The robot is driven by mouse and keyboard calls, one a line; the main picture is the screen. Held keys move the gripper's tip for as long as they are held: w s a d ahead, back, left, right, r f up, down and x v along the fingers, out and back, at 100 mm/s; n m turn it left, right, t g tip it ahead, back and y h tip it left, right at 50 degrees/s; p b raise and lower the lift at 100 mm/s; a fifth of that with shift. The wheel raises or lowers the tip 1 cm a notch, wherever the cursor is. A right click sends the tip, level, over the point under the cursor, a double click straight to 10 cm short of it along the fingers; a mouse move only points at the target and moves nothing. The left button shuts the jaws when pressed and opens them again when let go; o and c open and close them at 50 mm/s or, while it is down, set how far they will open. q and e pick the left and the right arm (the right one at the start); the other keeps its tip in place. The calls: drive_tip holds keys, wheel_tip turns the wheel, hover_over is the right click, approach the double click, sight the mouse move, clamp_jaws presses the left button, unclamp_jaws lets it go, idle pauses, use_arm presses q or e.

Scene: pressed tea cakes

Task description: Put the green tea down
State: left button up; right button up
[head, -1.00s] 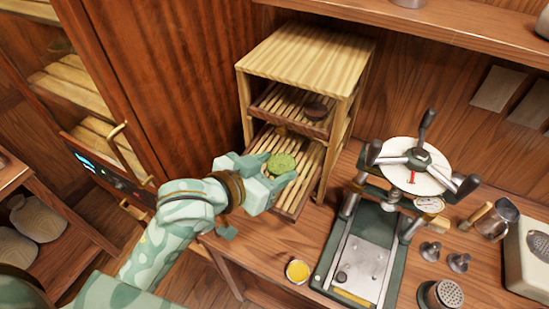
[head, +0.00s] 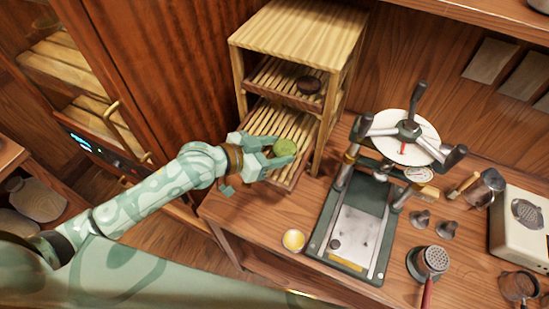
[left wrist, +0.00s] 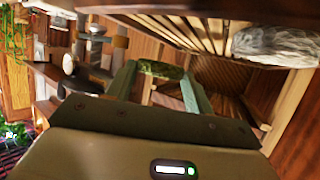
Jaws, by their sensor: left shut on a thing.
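The green tea (head: 285,147) is a small round green cake held between the fingers of my left gripper (head: 276,152). It also shows in the left wrist view (left wrist: 161,69) between the two fingertips. My left gripper is shut on it, in front of the wooden rack (head: 300,35) and over the front part of its lower slatted shelf (head: 272,122). I cannot tell whether the tea touches the slats. My right gripper is not in view.
A press (head: 408,140) with a green base stands right of the rack. A small yellow-filled cup (head: 293,240) sits left of its base. Metal weights, a strainer (head: 432,262) and a pale box (head: 522,225) are at the right. A cabinet (head: 150,80) stands at the left.

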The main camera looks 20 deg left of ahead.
sight(272, 157)
use_arm(q)
drive_tip(key=shift+w+a+f+b, duration=0.1)
drive_tip(key=shift+w+f+b, duration=0.15)
drive_tip(key=shift+f, duration=0.7)
drive_tip(key=shift+w+a+f+b, duration=0.1)
drive_tip(key=shift+f+b, duration=0.15)
drive_tip(key=shift+f, duration=0.7)
drive_tip(key=shift+f, duration=0.1)
drive_tip(key=shift+f, duration=0.15)
drive_tip(key=o, duration=0.7)
drive_tip(key=shift+c, duration=0.2)
drive_tip(key=shift+r, duration=0.2)
drive_tip(key=shift+s+a+r, duration=0.15)
drive_tip(key=v, duration=1.1)
drive_tip(key=shift+s+p, duration=0.25)
drive_tip(key=shift+p, duration=0.2)
drive_tip(key=shift+a, duration=0.15)
